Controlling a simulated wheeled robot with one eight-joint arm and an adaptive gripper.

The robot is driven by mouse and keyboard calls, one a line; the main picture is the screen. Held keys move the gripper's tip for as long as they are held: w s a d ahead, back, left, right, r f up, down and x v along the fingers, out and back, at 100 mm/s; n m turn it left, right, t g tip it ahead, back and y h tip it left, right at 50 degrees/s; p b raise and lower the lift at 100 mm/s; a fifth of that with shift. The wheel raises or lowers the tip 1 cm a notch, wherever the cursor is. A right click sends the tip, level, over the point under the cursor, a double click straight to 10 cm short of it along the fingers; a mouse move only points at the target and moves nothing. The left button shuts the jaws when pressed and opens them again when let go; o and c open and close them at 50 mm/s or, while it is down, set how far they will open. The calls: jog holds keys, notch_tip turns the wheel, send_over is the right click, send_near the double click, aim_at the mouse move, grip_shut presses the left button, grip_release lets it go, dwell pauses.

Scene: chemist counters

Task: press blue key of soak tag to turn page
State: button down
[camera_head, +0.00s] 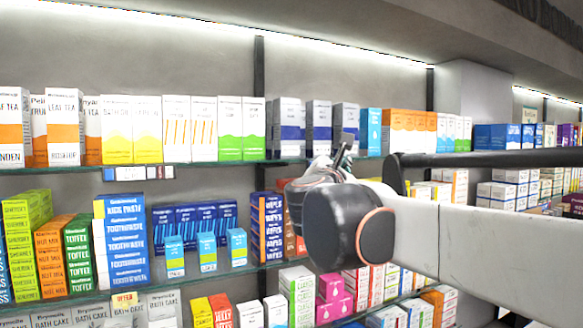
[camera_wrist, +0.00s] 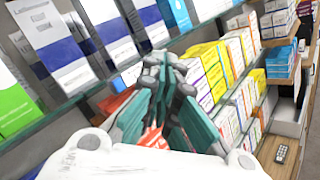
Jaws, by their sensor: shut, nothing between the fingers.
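A small tag (camera_head: 137,173) with dark, blue and pale patches sits on the upper shelf's front edge, below yellow and white boxes in the head view. Its print is too small to read, so I cannot tell for sure that it is the soak tag or which patch is a key. My gripper (camera_head: 343,146) is well to the right of this tag, near the upper shelf's edge. In the wrist view my gripper (camera_wrist: 166,62) is shut and empty, its teal fingers together. I cannot make out this tag in the wrist view.
The glass upper shelf (camera_head: 215,162) bears rows of boxes, including blue-and-white boxes (camera_wrist: 62,45) close to my gripper. Lower shelves are packed with cartons, such as blue toothpaste-like boxes (camera_head: 126,240). Open space lies in front of the shelves.

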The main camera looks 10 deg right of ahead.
jog(key=w+a, duration=0.2)
jog(key=w, duration=0.5)
jog(key=shift+w+a, duration=0.2)
dwell(1.4)
jog(key=shift+w, duration=0.3)
jog(key=shift+w+a, duration=0.2)
jog(key=shift+w, duration=0.2)
dwell(0.8)
jog(key=shift+s, duration=0.2)
jog(key=shift+s+d, duration=0.15)
jog(key=shift+s, duration=0.65)
